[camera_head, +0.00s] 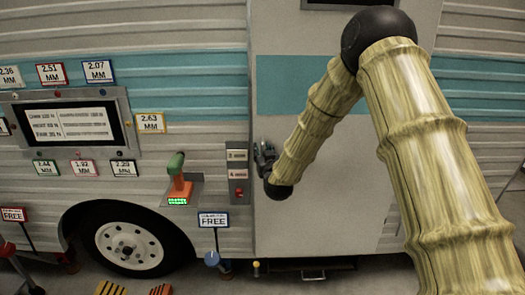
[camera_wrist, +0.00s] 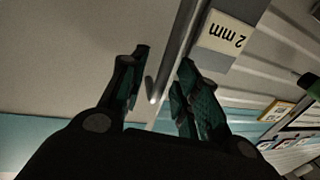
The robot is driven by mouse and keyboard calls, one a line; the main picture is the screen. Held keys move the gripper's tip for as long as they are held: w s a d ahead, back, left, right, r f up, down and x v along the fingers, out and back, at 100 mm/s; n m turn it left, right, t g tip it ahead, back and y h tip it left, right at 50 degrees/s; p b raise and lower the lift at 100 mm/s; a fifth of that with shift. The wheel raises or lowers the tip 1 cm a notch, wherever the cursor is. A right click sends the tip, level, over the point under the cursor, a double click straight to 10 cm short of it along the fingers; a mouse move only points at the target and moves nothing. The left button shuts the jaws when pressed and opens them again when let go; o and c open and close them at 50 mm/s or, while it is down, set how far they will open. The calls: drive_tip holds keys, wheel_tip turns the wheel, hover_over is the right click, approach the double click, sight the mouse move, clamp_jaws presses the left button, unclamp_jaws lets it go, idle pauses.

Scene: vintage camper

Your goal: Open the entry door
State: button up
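The entry door (camera_head: 340,205) is a pale panel with a teal band on the camper's side. It looks shut, its left edge meeting the ribbed wall. My gripper (camera_head: 262,155) is at that left edge, about mid-height, beside a grey strip with small labels. In the wrist view my gripper (camera_wrist: 165,56) is open, its dark fingers on either side of the door's edge seam. A small shiny metal piece (camera_wrist: 152,92), perhaps the handle, shows between the fingers. I cannot tell whether they touch it. The door also fills the left of the wrist view (camera_wrist: 70,50).
Left of the door are a labelled grey strip (camera_head: 238,192), an orange tool with a green handle (camera_head: 180,180) on the wall, a framed panel (camera_head: 72,122) and a wheel (camera_head: 130,246). A "FREE" sign (camera_head: 214,220) and a low step (camera_head: 313,274) are below.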

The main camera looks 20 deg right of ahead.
drive_tip(key=shift+w, duration=0.15)
clamp_jaws()
drive_tip(key=shift+a, duration=0.1)
